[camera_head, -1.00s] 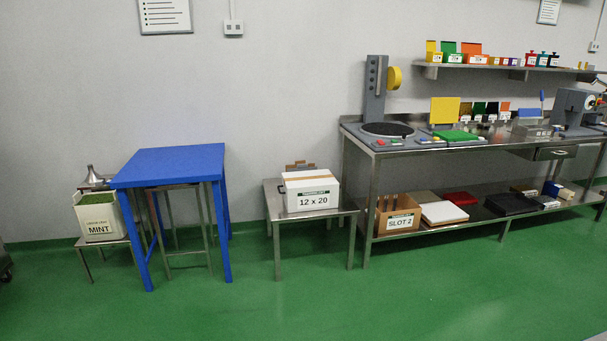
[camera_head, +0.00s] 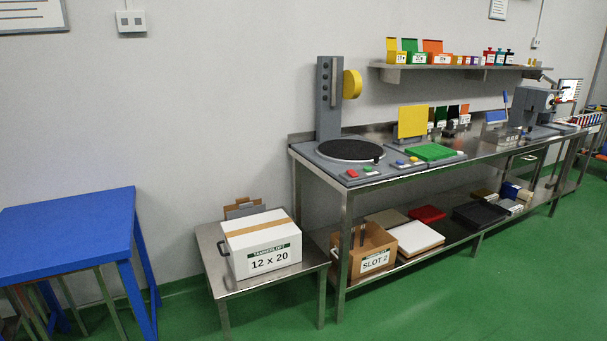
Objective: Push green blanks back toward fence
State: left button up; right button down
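A stack of green blanks, seen as a flat green block (camera_head: 430,152), lies on the steel workbench (camera_head: 399,171), right of a round black turntable (camera_head: 350,149). A yellow upright panel (camera_head: 412,122) stands just behind the green block. I cannot tell which part is the fence, or whether the green block touches the yellow panel. Neither of my grippers is in view.
A blue table (camera_head: 70,232) stands at the left. A low steel stand (camera_head: 214,267) holds a white carton (camera_head: 262,245) beside the bench. A wall shelf (camera_head: 400,72) holds coloured boxes. Green floor (camera_head: 450,300) in front of the bench is clear.

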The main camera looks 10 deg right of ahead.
aim_at(427, 153)
jog(key=i+l+z, duration=0.25)
jog(key=i+z, duration=0.55)
jog(key=i, duration=0.25)
jog(key=i+j+z, duration=0.1)
jog(key=i+z, duration=0.3)
jog(key=i, duration=0.15)
jog(key=i+j+z, duration=0.25)
jog(key=i+z, duration=0.15)
jog(key=i, duration=0.15)
